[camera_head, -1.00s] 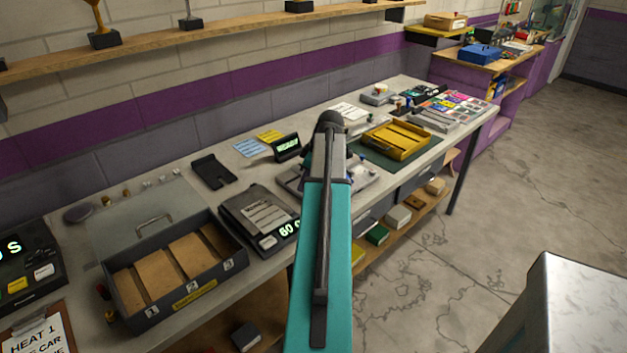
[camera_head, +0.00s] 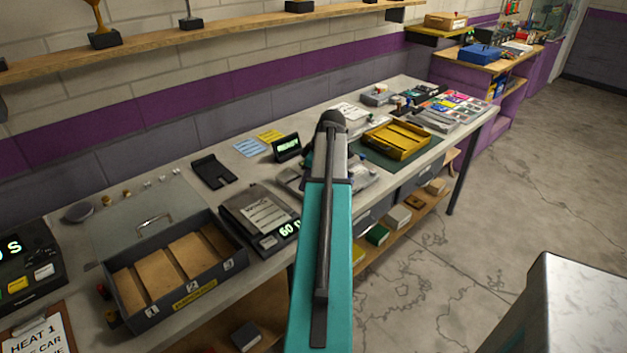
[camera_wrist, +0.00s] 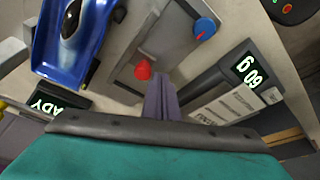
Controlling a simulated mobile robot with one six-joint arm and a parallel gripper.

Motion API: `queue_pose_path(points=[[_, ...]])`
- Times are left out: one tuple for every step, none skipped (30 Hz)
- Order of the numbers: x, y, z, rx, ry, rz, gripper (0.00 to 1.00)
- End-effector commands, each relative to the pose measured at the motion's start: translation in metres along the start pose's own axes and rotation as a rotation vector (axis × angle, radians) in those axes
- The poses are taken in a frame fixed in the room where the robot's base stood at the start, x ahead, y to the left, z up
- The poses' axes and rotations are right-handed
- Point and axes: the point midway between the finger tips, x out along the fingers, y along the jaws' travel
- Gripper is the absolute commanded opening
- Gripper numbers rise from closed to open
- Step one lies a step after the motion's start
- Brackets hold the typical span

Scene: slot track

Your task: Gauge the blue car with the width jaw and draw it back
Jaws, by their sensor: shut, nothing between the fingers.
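The blue car (camera_wrist: 72,38) shows at the upper left of the wrist view, with a dark cockpit opening; its far end is cut off by the frame. A grey metal fixture (camera_wrist: 124,72) lies beside it, with a red knob (camera_wrist: 143,69) and a blue knob (camera_wrist: 204,28). I cannot tell for certain which part is the width jaw. My gripper (camera_wrist: 161,84) is shut and empty, with its purple fingers near the red knob and apart from the car. In the head view my arm hides the gripper, the car and most of the fixture.
A scale reading 60 g (camera_head: 262,215) stands left of my arm, beside a small display (camera_head: 287,147). A grey box with numbered compartments (camera_head: 190,290) is at the front left. A yellow tray (camera_head: 398,141) sits on a green mat to the right. A shelf runs along the wall.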

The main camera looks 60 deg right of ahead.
Motion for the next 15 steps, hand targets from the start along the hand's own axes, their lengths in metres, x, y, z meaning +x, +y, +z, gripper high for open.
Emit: queue_pose_path(points=[[0.0,0.0006,0.0003,0.0,0.0,0.0,0.0],[-0.0001,0.0009,0.0005,0.0,0.0,0.0,0.0],[-0.0002,0.0012,0.0007,0.0,0.0,0.0,0.0],[-0.0002,0.0015,0.0008,0.0,0.0,0.0,0.0],[-0.0002,0.0017,0.0009,0.0,0.0,0.0,0.0],[-0.0003,0.0021,0.0011,0.0,0.0,0.0,0.0],[-0.0004,0.0023,0.0012,0.0,0.0,0.0,0.0],[-0.0004,0.0026,0.0013,0.0,0.0,0.0,0.0],[-0.0005,0.0029,0.0015,0.0,0.0,0.0,0.0],[-0.0005,0.0032,0.0017,0.0,0.0,0.0,0.0],[-0.0006,0.0034,0.0018,0.0,0.0,0.0,0.0],[-0.0006,0.0038,0.0019,0.0,0.0,0.0,0.0],[-0.0007,0.004,0.0021,0.0,0.0,0.0,0.0],[-0.0007,0.0042,0.0022,0.0,0.0,0.0,0.0],[-0.0008,0.0046,0.0024,0.0,0.0,0.0,0.0]])
